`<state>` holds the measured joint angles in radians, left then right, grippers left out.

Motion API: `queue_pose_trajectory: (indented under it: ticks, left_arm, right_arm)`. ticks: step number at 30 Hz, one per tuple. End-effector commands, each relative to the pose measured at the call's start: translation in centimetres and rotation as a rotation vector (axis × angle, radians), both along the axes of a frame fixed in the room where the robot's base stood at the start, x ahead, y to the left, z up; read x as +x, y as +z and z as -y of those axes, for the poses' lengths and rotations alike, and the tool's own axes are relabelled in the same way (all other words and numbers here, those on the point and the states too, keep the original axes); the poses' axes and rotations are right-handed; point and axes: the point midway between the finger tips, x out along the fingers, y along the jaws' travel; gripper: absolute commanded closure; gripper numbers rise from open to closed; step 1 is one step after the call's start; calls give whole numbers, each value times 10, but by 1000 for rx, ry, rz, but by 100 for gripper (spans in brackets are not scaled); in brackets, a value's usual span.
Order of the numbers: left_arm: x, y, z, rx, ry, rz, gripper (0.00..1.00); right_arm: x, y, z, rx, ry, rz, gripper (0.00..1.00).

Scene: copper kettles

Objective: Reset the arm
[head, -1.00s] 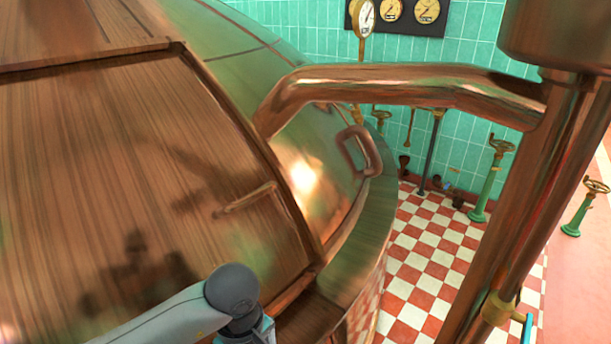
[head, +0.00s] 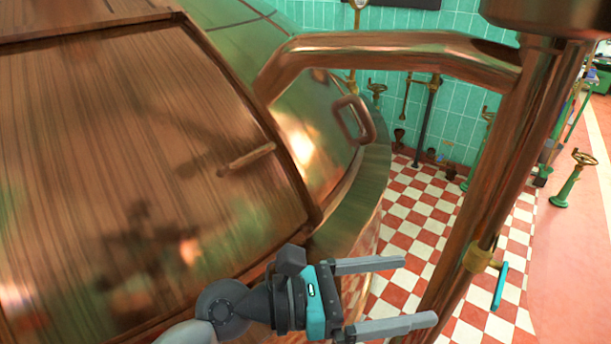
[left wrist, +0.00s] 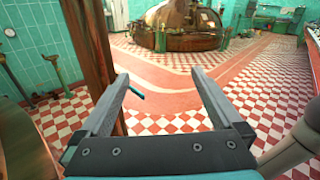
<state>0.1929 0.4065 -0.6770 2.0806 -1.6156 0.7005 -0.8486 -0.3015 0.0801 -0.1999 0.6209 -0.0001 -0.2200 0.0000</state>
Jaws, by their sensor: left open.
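My left gripper (head: 412,293) is in the lower middle of the head view, with its two grey fingers spread apart, pointing right. Nothing is between the fingers. It is in front of the large copper kettle (head: 90,150), near its lower rim, and left of the upright copper pipe (head: 490,190). In the left wrist view my open left gripper (left wrist: 160,90) shows both fingers apart, with the copper pipe (left wrist: 92,45) just beyond the left finger. My right gripper is in neither view.
A teal-handled valve (head: 500,286) sticks out from the upright pipe, close to my fingertips. A green valve stand (head: 568,185) stands farther right. Checkered floor (head: 425,215) lies behind the pipe. Another copper kettle (left wrist: 180,25) stands far off in the left wrist view.

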Motion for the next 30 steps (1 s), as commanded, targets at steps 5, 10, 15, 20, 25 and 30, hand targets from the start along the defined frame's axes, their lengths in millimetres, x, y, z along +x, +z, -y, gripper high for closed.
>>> queue_pose_trajectory:
  ticks: [5, 10, 15, 20, 25, 30]
  left_arm:
    - [36, 64, -30, -417, 222, -308, 0]
    - [77, 86, -89, -791, 437, -631, 0]
    - [108, 64, -160, -1143, 660, -967, 0]
    - [113, 12, -221, -1448, 883, -1287, 0]
    - [87, -64, -266, -1738, 1149, -1621, 0]
    - [31, -135, -286, -1967, 1443, -1927, 0]
  right_arm:
    - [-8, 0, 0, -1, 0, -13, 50]
    - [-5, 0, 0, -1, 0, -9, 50]
    - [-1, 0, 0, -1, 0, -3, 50]
    - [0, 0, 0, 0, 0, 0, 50]
    - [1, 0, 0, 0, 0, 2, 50]
    - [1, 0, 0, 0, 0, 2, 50]
